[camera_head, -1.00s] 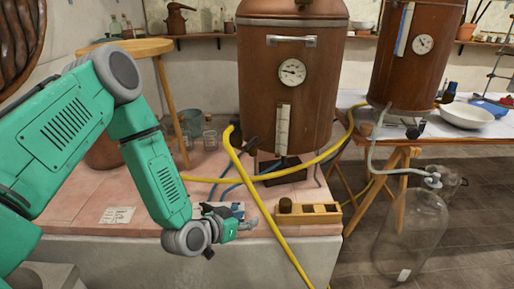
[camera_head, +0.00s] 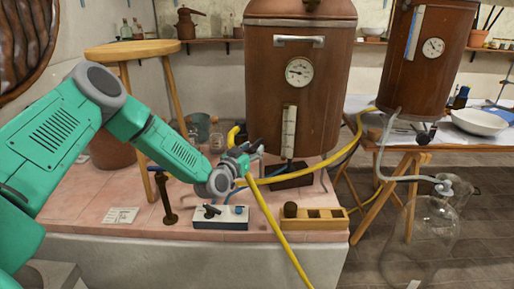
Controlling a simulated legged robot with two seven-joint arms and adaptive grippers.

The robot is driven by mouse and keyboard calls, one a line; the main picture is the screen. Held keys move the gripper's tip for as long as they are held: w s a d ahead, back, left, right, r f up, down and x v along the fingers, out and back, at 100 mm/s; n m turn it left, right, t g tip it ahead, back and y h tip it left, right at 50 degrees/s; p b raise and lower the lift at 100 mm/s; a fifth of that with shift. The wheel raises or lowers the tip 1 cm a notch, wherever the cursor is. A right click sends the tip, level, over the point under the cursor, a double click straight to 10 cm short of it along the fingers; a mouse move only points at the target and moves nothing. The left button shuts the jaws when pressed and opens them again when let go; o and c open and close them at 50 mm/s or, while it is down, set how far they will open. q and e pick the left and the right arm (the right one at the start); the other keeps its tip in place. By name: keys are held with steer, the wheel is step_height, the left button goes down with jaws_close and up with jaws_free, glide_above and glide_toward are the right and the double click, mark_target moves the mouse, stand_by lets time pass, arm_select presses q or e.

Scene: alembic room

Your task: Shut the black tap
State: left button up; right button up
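My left gripper (camera_head: 248,154) is raised at the lower left of the near copper boiler (camera_head: 292,105), beside the bend of the yellow hose. Its fingers are small and overlap dark parts there, so I cannot tell whether they are open or touching anything. A dark tap-like piece stands at this spot by the boiler's lower left side, largely hidden by the gripper. A white block (camera_head: 232,224) with a black lever (camera_head: 211,211) and a blue knob (camera_head: 239,210) sits on the tiled ledge below the gripper. My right gripper is out of view.
The yellow hose (camera_head: 270,222) runs down over the ledge's front edge. A wooden tray (camera_head: 329,222) sits right of the white block. A dark upright stand (camera_head: 166,197), a stool (camera_head: 130,49) and a glass jar (camera_head: 217,142) are to the left. A large glass bottle (camera_head: 420,235) stands right.

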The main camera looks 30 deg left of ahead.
mark_target(257, 145)
arm_select(q)
steer(key=shift+w+a, duration=0.1)
steer(key=shift+w, duration=1.4)
steer(key=shift+c, duration=0.5)
jaws_close()
